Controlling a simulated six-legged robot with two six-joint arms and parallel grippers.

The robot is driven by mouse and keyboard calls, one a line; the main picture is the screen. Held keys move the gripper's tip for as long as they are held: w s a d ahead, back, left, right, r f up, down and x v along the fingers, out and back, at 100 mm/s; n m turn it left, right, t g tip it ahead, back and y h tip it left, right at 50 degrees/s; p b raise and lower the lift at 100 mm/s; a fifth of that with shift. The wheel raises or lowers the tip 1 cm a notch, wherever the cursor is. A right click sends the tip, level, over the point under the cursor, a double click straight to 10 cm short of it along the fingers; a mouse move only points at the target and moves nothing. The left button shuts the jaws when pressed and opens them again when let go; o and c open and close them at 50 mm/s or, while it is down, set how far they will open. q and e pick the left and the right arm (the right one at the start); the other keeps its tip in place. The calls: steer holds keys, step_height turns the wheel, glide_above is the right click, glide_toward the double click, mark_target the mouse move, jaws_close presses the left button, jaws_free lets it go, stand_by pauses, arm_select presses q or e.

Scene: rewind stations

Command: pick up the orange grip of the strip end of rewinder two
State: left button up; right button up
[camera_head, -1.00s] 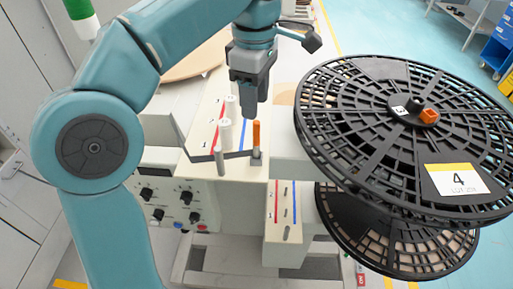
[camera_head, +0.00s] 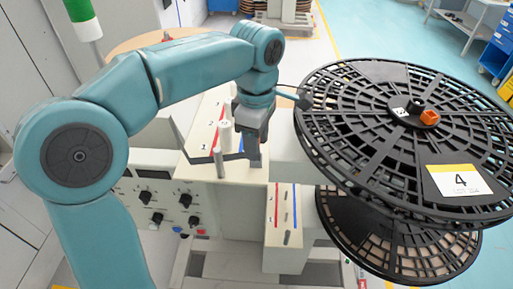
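My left gripper (camera_head: 253,145) points down over the metal post at the right side of the machine's cream top plate (camera_head: 196,158). The orange grip is hidden behind or between its fingers, so I cannot see whether they touch it or are closed. A thin dark metal strip (camera_head: 230,157) runs from a roller to the spot under the gripper. My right gripper is not in view.
Two large black reels stand close on the right; the upper reel (camera_head: 350,135) carries a label with a 4 (camera_head: 460,181). A control panel with black knobs (camera_head: 160,205) is below the plate. A lower cream block (camera_head: 284,215) has red and blue lines.

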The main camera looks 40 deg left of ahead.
arm_select(q)
jaws_close()
